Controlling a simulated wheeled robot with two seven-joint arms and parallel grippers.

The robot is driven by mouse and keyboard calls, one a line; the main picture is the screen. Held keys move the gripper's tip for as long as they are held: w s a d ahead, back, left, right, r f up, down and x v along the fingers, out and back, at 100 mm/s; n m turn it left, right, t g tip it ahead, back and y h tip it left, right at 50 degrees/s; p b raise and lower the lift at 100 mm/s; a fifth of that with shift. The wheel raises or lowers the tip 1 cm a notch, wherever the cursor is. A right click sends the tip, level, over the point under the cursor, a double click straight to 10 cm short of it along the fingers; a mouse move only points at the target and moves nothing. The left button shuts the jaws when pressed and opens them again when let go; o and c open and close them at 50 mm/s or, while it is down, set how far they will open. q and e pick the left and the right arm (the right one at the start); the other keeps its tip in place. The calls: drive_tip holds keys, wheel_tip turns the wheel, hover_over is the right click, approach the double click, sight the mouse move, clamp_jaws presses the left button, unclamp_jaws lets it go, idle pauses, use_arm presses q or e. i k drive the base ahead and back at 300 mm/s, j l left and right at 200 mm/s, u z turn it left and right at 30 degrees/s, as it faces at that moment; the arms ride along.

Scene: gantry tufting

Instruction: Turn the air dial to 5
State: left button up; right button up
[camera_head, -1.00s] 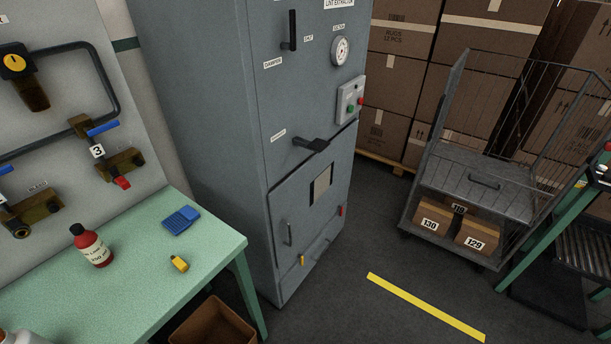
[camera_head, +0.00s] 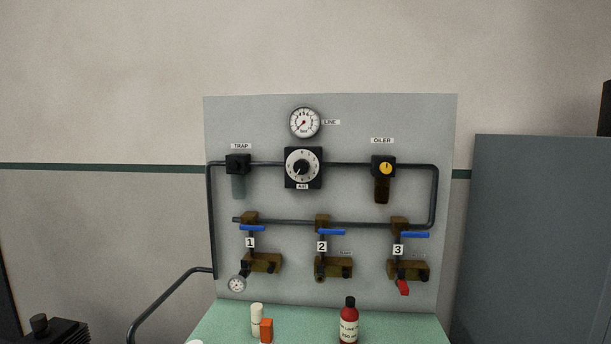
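The air dial (camera_head: 303,168) is a round white-faced dial with a black knob on a black square plate, labelled AIR just below. It sits in the upper middle of a grey panel, between the trap and the oiler. Its numbers are too small to read, and the knob's pointer seems to aim down and left. Neither of my grippers shows in the head view.
A line gauge (camera_head: 305,122) is above the dial. The trap (camera_head: 238,164) and oiler (camera_head: 383,167) flank it. Valves with blue handles (camera_head: 333,232) are below. A green table (camera_head: 303,318) with bottles (camera_head: 348,322) stands in front. A grey cabinet (camera_head: 540,230) is at right.

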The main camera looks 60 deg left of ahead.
sight(300, 167)
drive_tip(key=u, duration=1.75)
drive_tip(key=l+z, duration=0.1)
drive_tip(key=l, duration=0.45)
drive_tip(key=i+l+z, duration=0.1)
drive_tip(key=l, duration=0.5)
drive_tip(key=i, duration=0.05)
